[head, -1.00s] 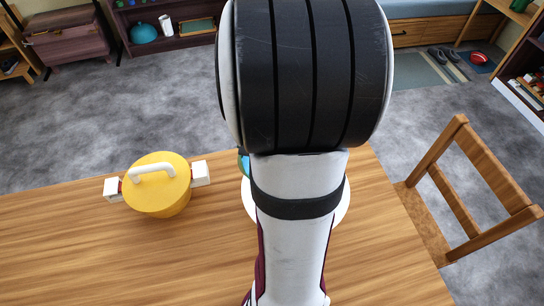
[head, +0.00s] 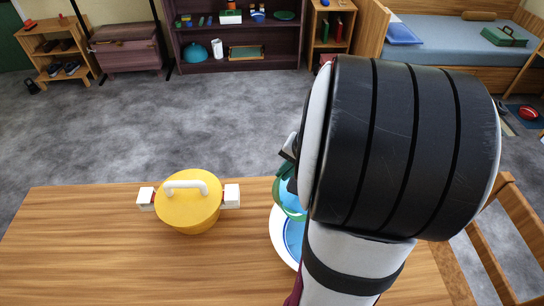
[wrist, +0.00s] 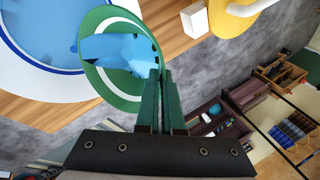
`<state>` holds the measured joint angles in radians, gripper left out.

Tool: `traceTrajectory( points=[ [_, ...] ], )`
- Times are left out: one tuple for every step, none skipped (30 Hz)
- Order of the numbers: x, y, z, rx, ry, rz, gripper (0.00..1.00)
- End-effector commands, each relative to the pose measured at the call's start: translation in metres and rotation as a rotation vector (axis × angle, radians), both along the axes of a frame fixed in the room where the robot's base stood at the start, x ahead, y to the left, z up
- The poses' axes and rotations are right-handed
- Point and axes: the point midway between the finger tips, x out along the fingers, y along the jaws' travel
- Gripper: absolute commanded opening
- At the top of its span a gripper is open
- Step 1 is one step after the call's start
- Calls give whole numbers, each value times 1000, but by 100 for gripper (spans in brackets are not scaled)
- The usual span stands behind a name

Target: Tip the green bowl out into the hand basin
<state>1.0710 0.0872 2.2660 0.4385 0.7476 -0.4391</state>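The green bowl (wrist: 100,82) has a white band inside and blue in its hollow. My gripper (wrist: 158,75) is shut on its rim in the wrist view. The bowl is steeply tilted, its opening facing the camera, and overlaps the edge of the hand basin (wrist: 50,92) in that view. The basin is white with a dark blue ring and a blue interior. In the head view the bowl (head: 289,200) shows beside my arm, above the basin (head: 280,240). My arm hides most of the basin and my fingertips there. I cannot tell whether the blue in the bowl is its contents.
A yellow lidded pot (head: 188,212) with white handles stands left of the basin on the wooden table (head: 90,250). A wooden chair (head: 490,245) is at the right. The table's left part is clear. Shelves (head: 235,40) stand far back across the grey floor.

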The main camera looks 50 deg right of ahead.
Motion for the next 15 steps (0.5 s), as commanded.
traceTrajectory(
  points=[
    [-1, 0, 1, 1, -5, -1, 0],
    [-1, 0, 1, 2, -8, -1, 0],
    [-1, 0, 1, 3, -13, -1, 0],
    [-2, 0, 1, 4, -16, 0, 0],
    [-2, 1, 2, 4, -19, 0, 0],
    [-3, 1, 2, 6, -24, -1, 0],
    [-3, 1, 2, 6, -27, -1, 0],
    [-4, 0, 3, 7, -31, 0, 0],
    [-4, 0, 3, 7, -35, -1, 0],
    [-4, 0, 3, 8, -38, -1, 0],
    [-5, 0, 3, 7, -41, 0, 0],
    [-5, 0, 4, 8, -45, 0, 0],
    [-5, 0, 4, 8, -49, -1, 0],
    [-6, 0, 4, 9, -52, -1, 0],
    [-6, 0, 5, 9, -56, -1, 0]
  ],
)
